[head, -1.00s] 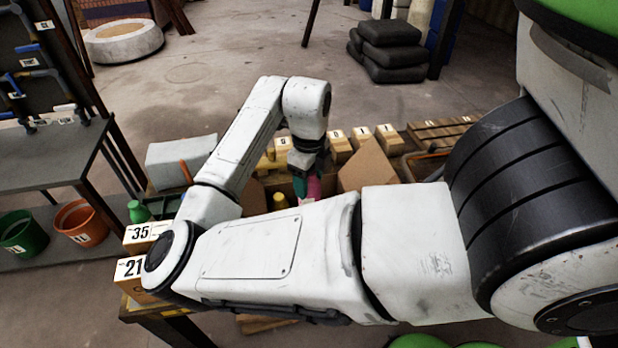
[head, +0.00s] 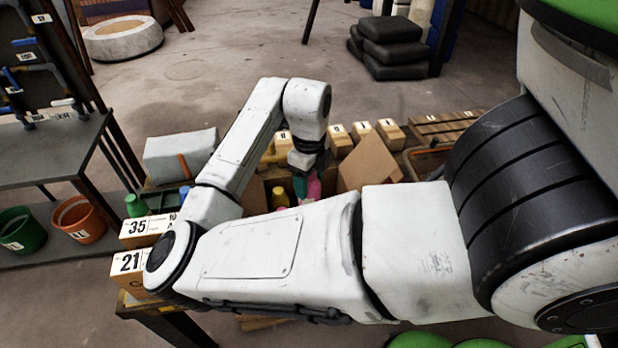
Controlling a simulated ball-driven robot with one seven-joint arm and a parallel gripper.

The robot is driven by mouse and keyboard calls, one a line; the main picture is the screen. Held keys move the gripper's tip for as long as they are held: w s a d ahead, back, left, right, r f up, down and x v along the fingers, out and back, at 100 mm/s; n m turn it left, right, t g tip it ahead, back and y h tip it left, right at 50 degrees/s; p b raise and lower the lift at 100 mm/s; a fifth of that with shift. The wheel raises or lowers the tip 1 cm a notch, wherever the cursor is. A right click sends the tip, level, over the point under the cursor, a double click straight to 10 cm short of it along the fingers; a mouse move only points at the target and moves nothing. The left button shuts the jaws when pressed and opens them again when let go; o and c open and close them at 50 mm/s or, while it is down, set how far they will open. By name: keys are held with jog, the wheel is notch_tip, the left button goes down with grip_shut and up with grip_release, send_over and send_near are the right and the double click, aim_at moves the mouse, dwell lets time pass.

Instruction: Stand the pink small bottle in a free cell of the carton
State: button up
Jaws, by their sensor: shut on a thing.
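The pink small bottle (head: 314,187) shows just below my gripper (head: 306,176). My gripper is shut on it, though its fingertips are small and partly hidden. The bottle's lower end is hidden behind my forearm. The brown carton (head: 368,165) has an open flap standing up to the right of the bottle. A further part of the carton shows to the left of the bottle, with a yellow-topped item (head: 280,196) inside. My own arm covers the carton's near side and most of its cells, so I cannot tell which cells are free.
Boxes marked 35 (head: 137,228) and 21 (head: 127,264) stand at the table's left corner, near a green bottle (head: 135,206). A grey bin (head: 180,157) stands behind. Several numbered wooden blocks (head: 390,133) line the far edge. A shelf unit (head: 50,155) stands left.

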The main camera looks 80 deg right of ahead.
jog(key=shift+f, duration=0.3)
dwell(0.4)
jog(key=shift+f+b, duration=0.75)
jog(key=shift+f, duration=0.2)
jog(key=shift+f+b, duration=0.65)
jog(key=o, duration=1.3)
jog(key=shift+o, duration=0.2)
notch_tip(320, 180, up, 10)
jog(key=p, duration=0.8)
